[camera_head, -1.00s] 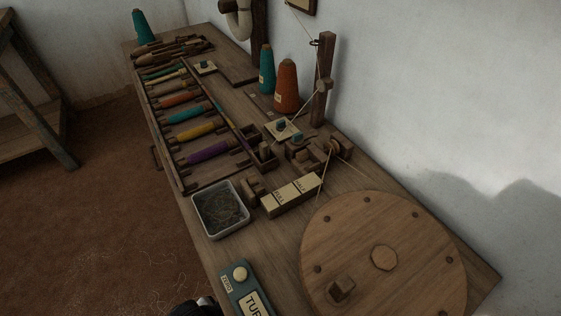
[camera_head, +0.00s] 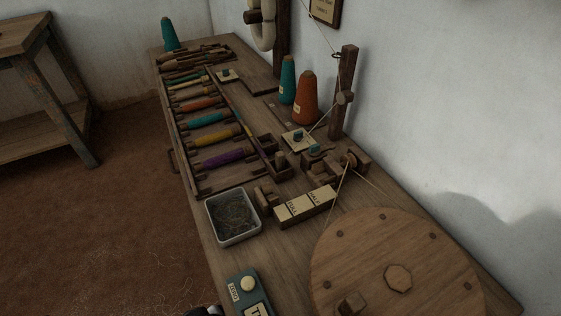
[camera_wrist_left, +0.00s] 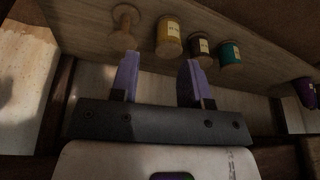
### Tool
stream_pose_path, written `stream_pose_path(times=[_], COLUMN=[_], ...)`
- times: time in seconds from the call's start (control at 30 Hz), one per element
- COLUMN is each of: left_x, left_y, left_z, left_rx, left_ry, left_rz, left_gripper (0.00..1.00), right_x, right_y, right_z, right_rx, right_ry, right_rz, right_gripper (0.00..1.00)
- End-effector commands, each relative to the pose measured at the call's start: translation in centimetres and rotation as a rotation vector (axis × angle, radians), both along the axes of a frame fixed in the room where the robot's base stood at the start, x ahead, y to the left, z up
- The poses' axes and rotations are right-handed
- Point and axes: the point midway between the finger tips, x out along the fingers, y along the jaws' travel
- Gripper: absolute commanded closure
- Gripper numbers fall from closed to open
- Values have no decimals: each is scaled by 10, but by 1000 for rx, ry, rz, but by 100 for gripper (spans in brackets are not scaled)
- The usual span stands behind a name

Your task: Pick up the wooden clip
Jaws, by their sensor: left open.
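I cannot single out the wooden clip with certainty. In the head view a small notched brown wooden piece (camera_head: 266,198) stands on the bench between the thread tray and the FULL/HALF box, and other small wooden pieces (camera_head: 322,168) sit behind that box. My left gripper (camera_wrist_left: 158,78) shows in the left wrist view with its two purple fingers wide apart and nothing between them. Beyond its fingertips is a wooden board with a row of coloured spools. A small dark shape at the head view's bottom edge is too cut off to identify. My right gripper is not in view.
The bench (camera_head: 215,268) holds a rack of coloured bobbins (camera_head: 210,120), a grey thread tray (camera_head: 233,219), a FULL/HALF box (camera_head: 305,206), a round wooden wheel (camera_head: 365,255), a blue device (camera_head: 248,293) and tall cones (camera_head: 305,99). A wall borders the right side.

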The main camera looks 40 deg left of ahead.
Motion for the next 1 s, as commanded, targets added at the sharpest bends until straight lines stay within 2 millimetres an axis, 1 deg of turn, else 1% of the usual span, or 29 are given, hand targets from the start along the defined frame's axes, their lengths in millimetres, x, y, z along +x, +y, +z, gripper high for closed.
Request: stream_pose_path(times=[0.37,0.47,0.5,0.73,0.87,0.97,1.0], left_x=[0,0,0,1,15,35,44], left_y=[1,0,0,-1,9,28,40], left_z=[0,0,0,0,-4,-8,-9], left_rx=[3,1,0,-11,-32,-72,-89], left_ry=[1,0,0,-2,-39,-108,-145], left_rz=[-1,-1,1,2,-26,-47,-47], left_gripper=[57,48,47,47,47,47,47], right_x=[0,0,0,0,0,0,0], right_y=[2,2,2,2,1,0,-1], right_z=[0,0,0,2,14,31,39], right_rx=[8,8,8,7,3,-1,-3], right_ry=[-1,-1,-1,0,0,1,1], right_rz=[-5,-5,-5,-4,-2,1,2], right_gripper=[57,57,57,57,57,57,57])
